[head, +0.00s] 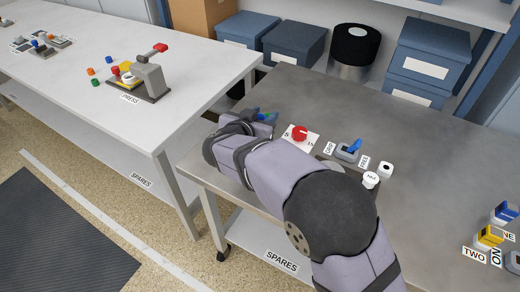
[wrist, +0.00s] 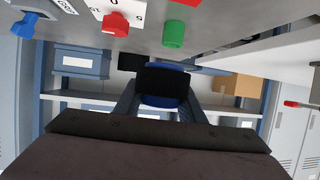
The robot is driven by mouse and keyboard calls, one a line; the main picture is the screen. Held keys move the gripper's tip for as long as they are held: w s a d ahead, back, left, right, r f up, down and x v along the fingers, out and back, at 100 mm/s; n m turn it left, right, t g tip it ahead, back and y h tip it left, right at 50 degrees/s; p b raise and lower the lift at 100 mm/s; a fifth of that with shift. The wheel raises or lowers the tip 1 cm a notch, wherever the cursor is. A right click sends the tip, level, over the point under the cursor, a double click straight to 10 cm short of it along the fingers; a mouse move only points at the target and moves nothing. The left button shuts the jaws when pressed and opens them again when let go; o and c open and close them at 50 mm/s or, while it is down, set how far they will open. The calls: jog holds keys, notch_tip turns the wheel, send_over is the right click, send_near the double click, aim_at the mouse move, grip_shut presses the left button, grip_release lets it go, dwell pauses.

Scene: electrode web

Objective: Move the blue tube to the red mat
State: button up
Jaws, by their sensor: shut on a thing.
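My gripper (head: 262,120) is at the left edge of the grey table, partly hidden by my arm. It is shut on a blue thing (head: 268,116), which appears to be the blue tube. In the wrist view, blue (wrist: 165,101) shows around a dark finger (wrist: 162,80); most of the held thing is hidden. A round red knob (head: 299,133) sits on a white card, also seen in the wrist view (wrist: 115,24).
A green cylinder (wrist: 173,34) stands near the gripper. A blue-levered switch (head: 349,150) and a white button (head: 370,179) are to the right. Yellow and blue pieces (head: 490,236) lie far right. The grey table's back is clear. A press (head: 148,78) stands on the white table.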

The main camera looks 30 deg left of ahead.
notch_tip(320, 180, down, 6)
jog(key=shift+b, duration=0.3)
jog(key=shift+f, duration=0.1)
jog(key=shift+f, duration=1.75)
jog(key=shift+f, duration=0.15)
jog(key=o, duration=1.1)
jog(key=shift+s+r, duration=0.15)
jog(key=shift+r, duration=0.1)
jog(key=v, duration=1.1)
jog(key=shift+s+r, duration=0.1)
jog(key=shift+s, duration=0.25)
